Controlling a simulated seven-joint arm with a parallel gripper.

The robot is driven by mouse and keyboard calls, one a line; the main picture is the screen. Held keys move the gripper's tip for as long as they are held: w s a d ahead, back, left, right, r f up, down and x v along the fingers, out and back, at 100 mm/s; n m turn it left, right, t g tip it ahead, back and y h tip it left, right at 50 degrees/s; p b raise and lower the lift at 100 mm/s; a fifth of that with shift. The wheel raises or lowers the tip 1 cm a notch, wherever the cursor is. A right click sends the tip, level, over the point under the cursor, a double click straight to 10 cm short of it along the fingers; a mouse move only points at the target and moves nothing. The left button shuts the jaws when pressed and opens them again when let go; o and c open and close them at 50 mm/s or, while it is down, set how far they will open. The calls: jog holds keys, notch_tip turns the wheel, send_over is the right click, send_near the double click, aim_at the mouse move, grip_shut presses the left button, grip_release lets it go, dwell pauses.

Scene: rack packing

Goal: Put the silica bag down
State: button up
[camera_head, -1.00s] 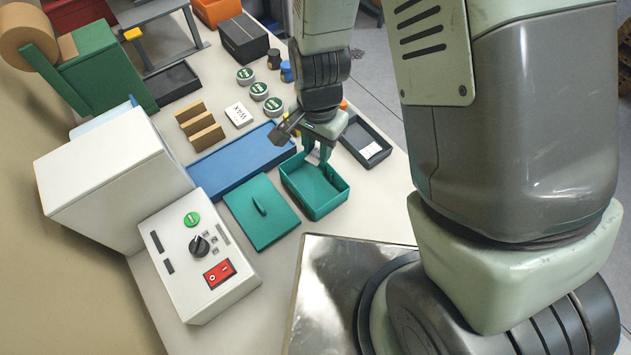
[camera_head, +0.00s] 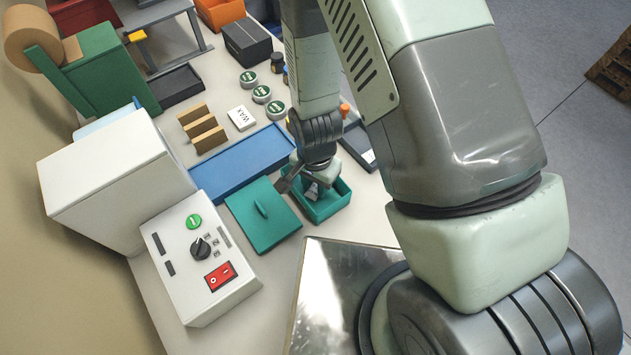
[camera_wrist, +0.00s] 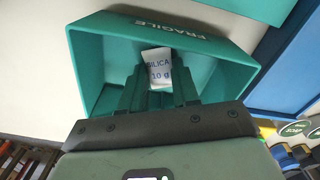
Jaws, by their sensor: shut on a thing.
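The silica bag (camera_wrist: 157,66) is a small white packet marked "SILICA 10 g" in the wrist view. My gripper (camera_wrist: 160,88) is shut on it, with the fingers reaching down inside the open teal box (camera_wrist: 90,60) marked "FRAGILE". In the head view my gripper (camera_head: 312,190) is over and partly within the teal box (camera_head: 331,209). A small white patch shows there, too small to make out well. Whether the bag touches the box floor I cannot tell.
The teal lid (camera_head: 263,214) lies left of the box. A blue tray (camera_head: 240,163) is behind it, and a dark tray (camera_head: 359,146) lies at the right, partly hidden by my arm. A white control box (camera_head: 194,256) stands at the front left.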

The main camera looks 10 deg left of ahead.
jog(key=o, duration=1)
jog(key=shift+f, duration=0.1)
notch_tip(320, 180, up, 12)
notch_tip(320, 180, up, 17)
jog(key=n+t+y, duration=0.1)
jog(key=n+t, duration=0.1)
send_over(316, 188)
jog(key=w+d, duration=0.2)
jog(key=d, duration=0.5)
jog(key=s+d+r+n+t, duration=0.1)
jog(key=s+d+r, duration=0.2)
jog(key=r, duration=0.2)
jog(key=s+d+r+n+t, duration=0.1)
jog(key=s+d+r, duration=0.2)
jog(key=r, duration=0.1)
jog(key=s+d+r+n+t+h, duration=0.1)
jog(key=s+d+r, duration=0.2)
jog(key=s+r, duration=0.1)
jog(key=shift+s+d+r+t, duration=0.1)
jog(key=shift+d+r+t, duration=0.2)
jog(key=shift+r, duration=0.5)
